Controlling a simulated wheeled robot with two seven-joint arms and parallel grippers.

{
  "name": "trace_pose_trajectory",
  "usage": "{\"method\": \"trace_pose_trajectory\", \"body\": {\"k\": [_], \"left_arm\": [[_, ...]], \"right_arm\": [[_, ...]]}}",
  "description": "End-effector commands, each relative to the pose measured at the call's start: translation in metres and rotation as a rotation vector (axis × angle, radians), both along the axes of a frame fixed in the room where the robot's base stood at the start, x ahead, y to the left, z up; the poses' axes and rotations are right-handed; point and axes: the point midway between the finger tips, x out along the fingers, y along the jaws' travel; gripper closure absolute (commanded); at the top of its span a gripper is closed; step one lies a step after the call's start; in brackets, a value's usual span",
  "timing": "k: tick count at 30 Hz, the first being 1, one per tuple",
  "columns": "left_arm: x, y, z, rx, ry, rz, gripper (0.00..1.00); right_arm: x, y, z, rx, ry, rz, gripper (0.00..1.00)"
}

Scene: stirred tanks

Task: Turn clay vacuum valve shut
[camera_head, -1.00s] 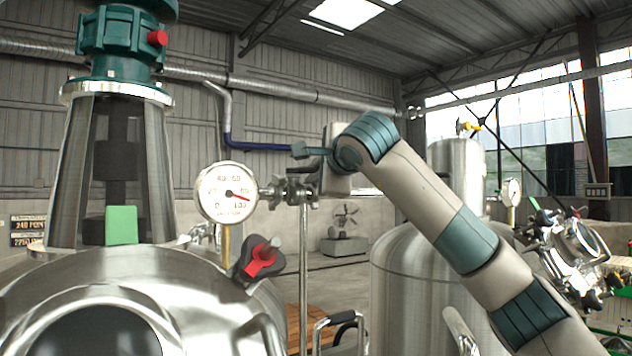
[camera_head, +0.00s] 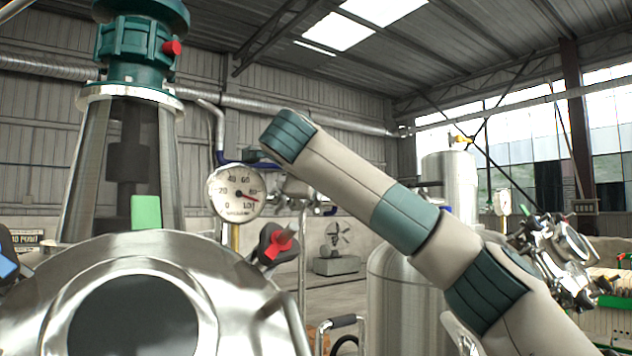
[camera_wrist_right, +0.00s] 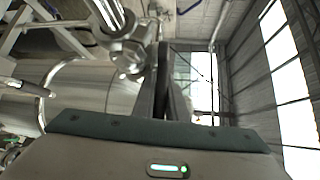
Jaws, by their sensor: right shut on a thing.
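A metal valve body with clamps and a pipe joint (camera_wrist_right: 125,45) shows in the right wrist view, left of my fingers. My right gripper (camera_wrist_right: 165,85) is shut on a narrow dark handle (camera_wrist_right: 163,60) beside it. In the head view my right arm reaches in from the right, and its wrist end hides the gripper and most of the fitting behind it. Part of the metal fitting (camera_head: 296,188) shows below the arm, right of a round dial gauge (camera_head: 238,192). I cannot tell the handle's exact angle. My left gripper is out of view.
A large steel tank (camera_head: 235,285) with a teal motor (camera_head: 140,45) fills the left. A black valve with a red lever (camera_head: 277,243) sticks up from its side. Another steel tank (camera_head: 400,290) stands behind my arm. A blue handle (camera_head: 6,266) shows at the left edge.

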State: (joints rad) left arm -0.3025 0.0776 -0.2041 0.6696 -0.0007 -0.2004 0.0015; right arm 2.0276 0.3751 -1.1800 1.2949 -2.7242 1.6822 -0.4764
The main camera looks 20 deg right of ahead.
Motion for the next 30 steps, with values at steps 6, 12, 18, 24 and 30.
{"method": "trace_pose_trajectory", "body": {"k": [6, 12, 18, 24, 30], "left_arm": [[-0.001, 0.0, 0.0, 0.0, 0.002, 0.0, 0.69], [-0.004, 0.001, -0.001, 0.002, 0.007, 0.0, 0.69], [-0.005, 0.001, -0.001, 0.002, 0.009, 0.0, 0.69], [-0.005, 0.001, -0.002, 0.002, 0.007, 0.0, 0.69], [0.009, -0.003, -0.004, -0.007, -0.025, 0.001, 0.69]], "right_arm": [[0.0, 0.0, -0.001, 0.0, 0.002, -0.005, 1.0], [0.0, 0.0, -0.001, 0.0, 0.002, -0.004, 0.8], [0.0, 0.0, -0.001, 0.0, 0.001, -0.003, 0.8], [-0.002, 0.001, 0.0, 0.0, 0.0, -0.002, 0.8], [-0.013, 0.007, 0.001, -0.001, -0.001, -0.001, 0.8]]}}
